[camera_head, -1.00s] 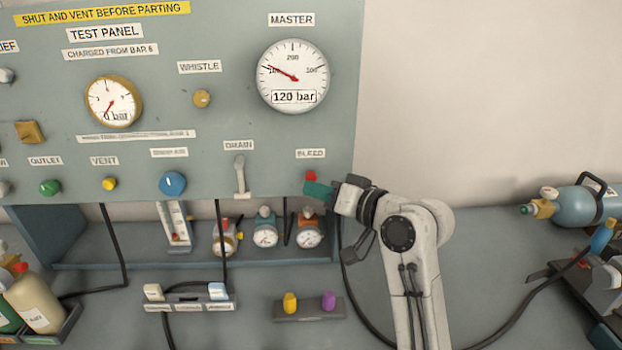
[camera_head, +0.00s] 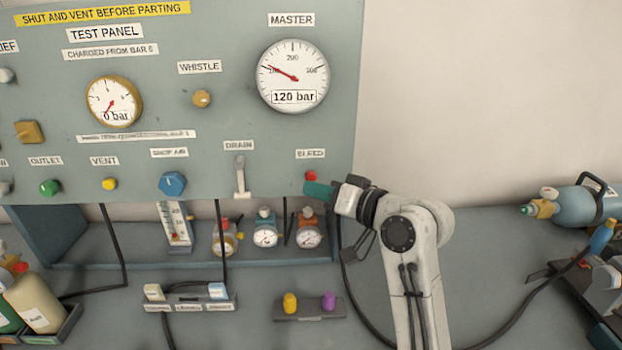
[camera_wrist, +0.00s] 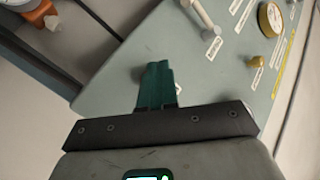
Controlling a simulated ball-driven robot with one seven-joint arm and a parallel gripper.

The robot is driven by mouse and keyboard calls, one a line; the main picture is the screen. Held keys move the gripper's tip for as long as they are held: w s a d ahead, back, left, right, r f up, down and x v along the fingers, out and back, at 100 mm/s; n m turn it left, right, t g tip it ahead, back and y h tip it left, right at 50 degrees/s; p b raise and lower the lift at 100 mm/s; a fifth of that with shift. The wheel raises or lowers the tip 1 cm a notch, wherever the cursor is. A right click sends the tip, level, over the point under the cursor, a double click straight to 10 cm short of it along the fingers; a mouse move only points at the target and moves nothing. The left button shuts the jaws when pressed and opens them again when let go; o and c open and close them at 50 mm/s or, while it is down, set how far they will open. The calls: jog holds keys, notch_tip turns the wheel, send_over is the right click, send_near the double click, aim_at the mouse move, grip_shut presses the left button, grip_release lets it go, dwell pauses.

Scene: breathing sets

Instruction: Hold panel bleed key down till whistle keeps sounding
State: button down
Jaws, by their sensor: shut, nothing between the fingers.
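The red bleed key (camera_head: 311,175) sits under the BLEED label at the panel's lower right. My gripper (camera_head: 308,189) is shut and empty, its teal fingertips just below the key in the head view. I cannot tell whether they touch it. In the wrist view the shut fingers (camera_wrist: 157,70) point at the grey panel and the key is not visible. The brass whistle (camera_head: 202,98) is on the panel under its label; a brass fitting that looks like it shows in the wrist view (camera_wrist: 257,62). The small test gauge (camera_head: 114,101) reads 0 bar.
The master gauge (camera_head: 293,76) reads 120 bar. The drain lever (camera_head: 240,177) and blue shop air knob (camera_head: 172,184) are left of the key. Small regulators (camera_head: 265,232) stand below the panel. A blue cylinder (camera_head: 575,206) lies at right. Hoses cross the bench.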

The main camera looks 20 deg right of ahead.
jog(key=shift+w+d, duration=0.1)
jog(key=shift+w, duration=0.05)
dwell(0.5)
jog(key=shift+w, duration=0.25)
jog(key=shift+w+d, duration=0.3)
jog(key=shift+w, duration=0.25)
dwell(6.5)
